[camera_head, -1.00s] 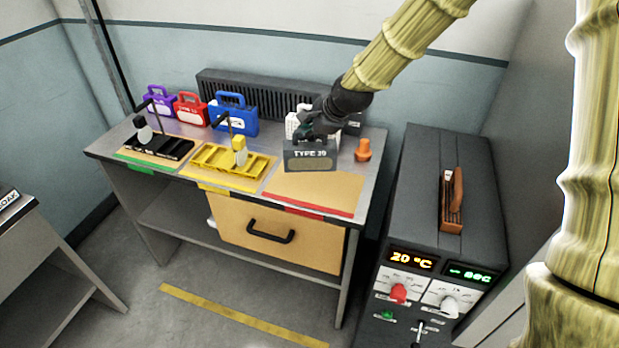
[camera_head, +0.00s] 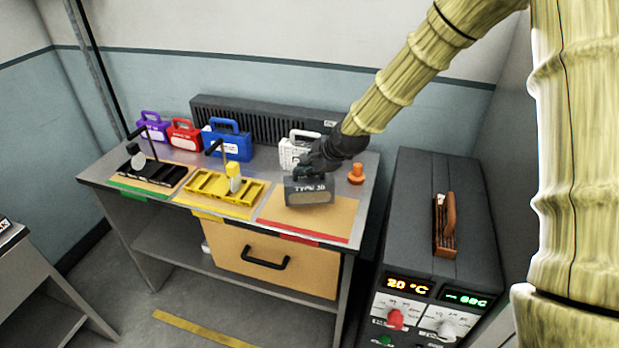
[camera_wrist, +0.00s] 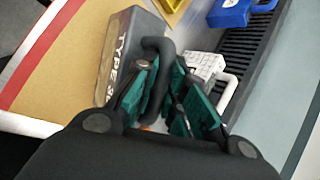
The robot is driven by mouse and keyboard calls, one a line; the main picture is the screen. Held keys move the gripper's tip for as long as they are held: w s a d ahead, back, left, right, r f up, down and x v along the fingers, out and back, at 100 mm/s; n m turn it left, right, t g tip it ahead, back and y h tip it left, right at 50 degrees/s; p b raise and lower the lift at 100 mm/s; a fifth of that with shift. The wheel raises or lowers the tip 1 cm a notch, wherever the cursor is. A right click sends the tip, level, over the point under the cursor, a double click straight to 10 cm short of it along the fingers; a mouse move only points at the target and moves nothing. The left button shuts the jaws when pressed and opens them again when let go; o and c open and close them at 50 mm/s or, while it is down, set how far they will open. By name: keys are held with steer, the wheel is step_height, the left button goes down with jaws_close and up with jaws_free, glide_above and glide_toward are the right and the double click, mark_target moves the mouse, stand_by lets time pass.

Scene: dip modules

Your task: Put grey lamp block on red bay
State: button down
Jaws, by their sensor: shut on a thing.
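The grey lamp block (camera_head: 309,191), marked "TYPE 39", is at the back part of the red bay, an orange-tan mat (camera_head: 325,222) with a red front strip (camera_head: 290,236). My gripper (camera_head: 312,170) is above the block and shut on its dark handle. In the wrist view the green fingers (camera_wrist: 165,92) close around the handle (camera_wrist: 157,65), and the block (camera_wrist: 125,50) hangs beside them. The block looks slightly tilted. Whether its underside touches the mat I cannot tell.
A white case (camera_head: 296,150) stands just behind the block, and an orange knob (camera_head: 356,174) to its right. A yellow tray (camera_head: 208,186) and a black tray (camera_head: 140,174) lie left. Blue (camera_head: 227,139), red (camera_head: 184,133) and purple (camera_head: 153,126) cases line the back. The red bay's front is clear.

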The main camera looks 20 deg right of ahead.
mark_target(309, 179)
steer(key=shift+f+p, duration=0.5)
steer(key=shift+f, duration=1.55)
steer(key=c, duration=1.5)
jaws_free()
steer(key=shift+s, duration=0.1)
steer(key=shift+d, duration=0.1)
steer(key=shift+b+v, duration=1.35)
steer(key=shift+v, duration=4.75)
